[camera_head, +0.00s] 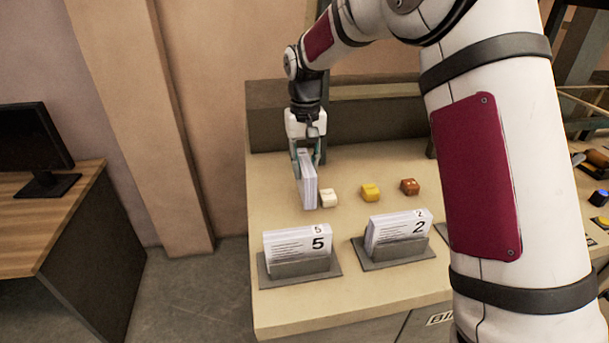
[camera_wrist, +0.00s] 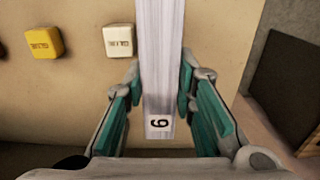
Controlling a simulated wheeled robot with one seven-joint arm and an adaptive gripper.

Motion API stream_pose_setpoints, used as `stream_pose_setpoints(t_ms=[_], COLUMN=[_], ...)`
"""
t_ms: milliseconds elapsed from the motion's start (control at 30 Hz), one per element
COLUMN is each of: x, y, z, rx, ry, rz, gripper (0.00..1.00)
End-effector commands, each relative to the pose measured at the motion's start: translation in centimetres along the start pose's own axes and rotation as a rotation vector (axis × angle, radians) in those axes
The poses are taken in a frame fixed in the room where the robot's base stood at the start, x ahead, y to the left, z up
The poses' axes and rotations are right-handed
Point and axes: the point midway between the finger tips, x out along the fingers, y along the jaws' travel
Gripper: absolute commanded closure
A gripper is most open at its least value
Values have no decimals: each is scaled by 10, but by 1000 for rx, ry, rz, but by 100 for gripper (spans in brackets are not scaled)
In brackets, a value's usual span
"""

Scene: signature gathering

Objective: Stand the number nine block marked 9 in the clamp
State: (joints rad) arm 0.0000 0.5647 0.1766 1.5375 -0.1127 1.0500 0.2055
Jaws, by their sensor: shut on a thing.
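My gripper (camera_head: 307,150) is shut on the number nine block (camera_head: 309,187), a thick white paper-like stack held upright over the back left of the table. In the wrist view the block (camera_wrist: 158,60) stands between the two teal finger pads, its digit at the near end, turned in the picture and readable as 9 or 6. I cannot tell whether its lower edge touches the table. A grey clamp (camera_head: 300,268) at the front left holds a stack marked 5. A second clamp (camera_head: 396,254) holds a stack marked 2. A grey edge (camera_head: 441,231) further right is mostly hidden by my arm.
A white (camera_head: 328,197), a yellow (camera_head: 370,192) and a brown small block (camera_head: 409,186) lie in a row right of the held block. The white one is close to it. A low wall (camera_head: 375,123) closes the table's back. A desk with a monitor (camera_head: 33,145) stands left.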

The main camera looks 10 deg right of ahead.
Motion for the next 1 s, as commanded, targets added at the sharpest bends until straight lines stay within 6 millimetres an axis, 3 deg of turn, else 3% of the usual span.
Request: stream_pose_setpoints(t_ms=[67, 333, 700, 733, 800, 1000], x=[1, 34, 39, 39, 39, 39], y=[-3, -2, -2, -2, -2, -2], z=[-6, -3, -5, -4, -4, -4], rx=[-1, 1, 0, 0, 0, 0], ry=[1, -1, 1, 0, 0, 0], rz=[0, 0, 0, 0, 0, 0], gripper=[100, 100, 100, 71, 55, 55])
